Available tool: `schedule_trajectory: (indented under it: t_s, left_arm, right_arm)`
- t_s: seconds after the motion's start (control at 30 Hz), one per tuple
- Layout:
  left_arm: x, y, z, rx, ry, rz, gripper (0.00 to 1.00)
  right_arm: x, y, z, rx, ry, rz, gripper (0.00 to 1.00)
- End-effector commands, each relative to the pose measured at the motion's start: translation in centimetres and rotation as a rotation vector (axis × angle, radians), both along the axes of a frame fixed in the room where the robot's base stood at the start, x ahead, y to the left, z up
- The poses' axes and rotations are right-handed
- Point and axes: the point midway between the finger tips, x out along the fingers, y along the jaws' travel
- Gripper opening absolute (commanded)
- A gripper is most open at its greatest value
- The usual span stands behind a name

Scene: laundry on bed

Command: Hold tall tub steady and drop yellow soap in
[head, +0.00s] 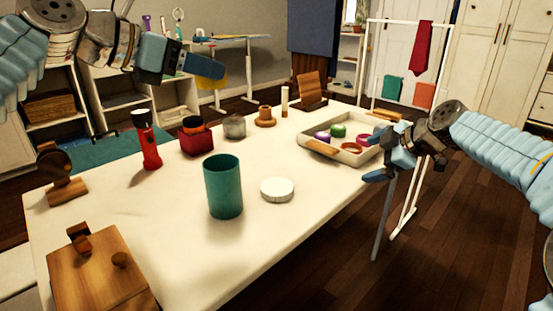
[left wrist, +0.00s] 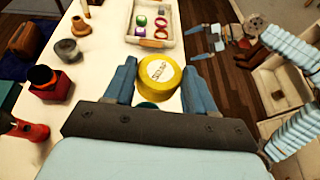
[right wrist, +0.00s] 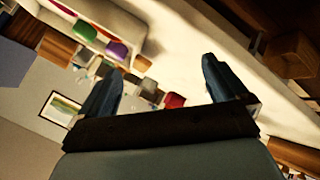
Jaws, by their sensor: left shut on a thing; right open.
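The tall teal tub (head: 223,187) stands upright on the table, open at the top. In the left wrist view a sliver of teal (left wrist: 147,104) shows below the soap. My left gripper (head: 216,72) is raised at the upper left. In the left wrist view its fingers (left wrist: 160,74) are shut on the round yellow soap (left wrist: 159,71), which has lettering on its face. Some of the soap's yellow (head: 206,81) shows below the fingers in the head view. My right gripper (head: 386,167) is open and empty at the table's right edge, apart from the tub.
A white round lid (head: 277,189) lies right of the tub. A tray (head: 350,157) with small coloured things is near my right gripper. A red flashlight (head: 148,145), red box (head: 196,142) and wooden box (head: 95,275) are also on the table. The table's front middle is clear.

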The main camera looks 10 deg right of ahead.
Motion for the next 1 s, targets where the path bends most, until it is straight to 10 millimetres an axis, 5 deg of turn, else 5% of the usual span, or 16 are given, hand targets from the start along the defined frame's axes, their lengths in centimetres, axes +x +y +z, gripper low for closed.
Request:
schedule_trajectory:
  t_s: [0.1, 0.2, 0.4, 0.67, 1.0]
  left_arm:
    - [0.0, 0.0, 0.0, 0.0, 0.0, 0.0, 0.24]
    - [0.0, 0.0, 0.0, 0.0, 0.0, 0.0, 0.24]
    - [0.0, 0.0, 0.0, 0.0, 0.0, 0.0, 0.24]
    - [0.0, 0.0, 0.0, 0.0, 0.0, 0.0, 0.24]
    - [0.0, 0.0, 0.0, 0.0, 0.0, 0.0, 0.24]
  right_arm:
    - [-0.4, 8.1, 1.2, 0.211, 0.056, 0.122, 1.0]
    - [-1.4, 14.1, 2.2, 0.382, 0.127, 0.213, 1.0]
    - [-4.0, 22.2, 4.2, 0.621, 0.267, 0.345, 1.0]
    - [-5.1, 25.9, 4.8, 0.713, 0.335, 0.399, 1.0]
    - [-3.5, 31.6, 2.3, 0.712, 0.337, 0.399, 1.0]
